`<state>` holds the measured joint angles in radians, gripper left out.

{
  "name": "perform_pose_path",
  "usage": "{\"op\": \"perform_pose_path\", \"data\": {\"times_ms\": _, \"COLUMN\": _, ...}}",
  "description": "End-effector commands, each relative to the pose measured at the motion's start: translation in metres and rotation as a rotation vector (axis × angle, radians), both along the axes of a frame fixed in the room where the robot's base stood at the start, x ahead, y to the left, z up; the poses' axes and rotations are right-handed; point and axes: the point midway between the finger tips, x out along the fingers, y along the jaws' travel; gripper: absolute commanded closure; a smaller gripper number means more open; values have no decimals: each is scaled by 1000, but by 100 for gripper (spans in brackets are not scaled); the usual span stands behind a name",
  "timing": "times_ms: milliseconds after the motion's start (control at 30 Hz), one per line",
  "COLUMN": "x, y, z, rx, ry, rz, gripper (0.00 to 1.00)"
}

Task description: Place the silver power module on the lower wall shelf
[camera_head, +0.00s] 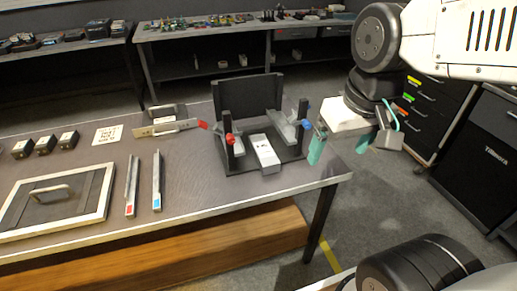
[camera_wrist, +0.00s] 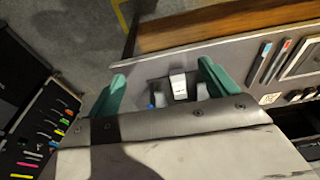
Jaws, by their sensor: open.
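A silver block with a pale, marked top (camera_head: 264,152), which looks like the power module, rests in a black fixture (camera_head: 240,165) near the right end of the workbench. The block also shows between my fingers in the wrist view (camera_wrist: 179,86), some way beyond them. My gripper (camera_head: 339,148) is open and empty, to the right of the fixture by the bench's right edge. Its two teal fingers (camera_wrist: 162,82) are wide apart. I cannot make out a wall shelf in either view.
The fixture has a tall back panel and posts with a red knob (camera_head: 229,139) and a blue knob (camera_head: 307,125). Left on the workbench (camera_head: 190,190) lie two slim bars, a framed panel with a handle (camera_head: 52,192) and small black blocks. Drawer cabinets (camera_head: 437,110) stand right.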

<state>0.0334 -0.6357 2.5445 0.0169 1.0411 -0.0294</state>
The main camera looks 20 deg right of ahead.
Motion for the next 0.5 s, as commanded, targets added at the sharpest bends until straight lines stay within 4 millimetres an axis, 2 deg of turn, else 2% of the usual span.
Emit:
{"op": "perform_pose_path", "data": {"times_ms": 33, "x": 22, "y": 3, "z": -10, "rx": 4, "ry": -17, "rz": 8, "gripper": 15}}
{"op": "perform_pose_path", "data": {"times_ms": 200, "x": 105, "y": 19, "z": -48, "rx": 21, "ry": -145, "rz": 28, "gripper": 15}}
{"op": "perform_pose_path", "data": {"times_ms": 400, "x": 190, "y": 31, "z": -104, "rx": 27, "ry": -304, "rz": 30, "gripper": 15}}
{"op": "perform_pose_path", "data": {"times_ms": 500, "x": 225, "y": 34, "z": -136, "rx": 22, "ry": -381, "rz": 26, "gripper": 15}}
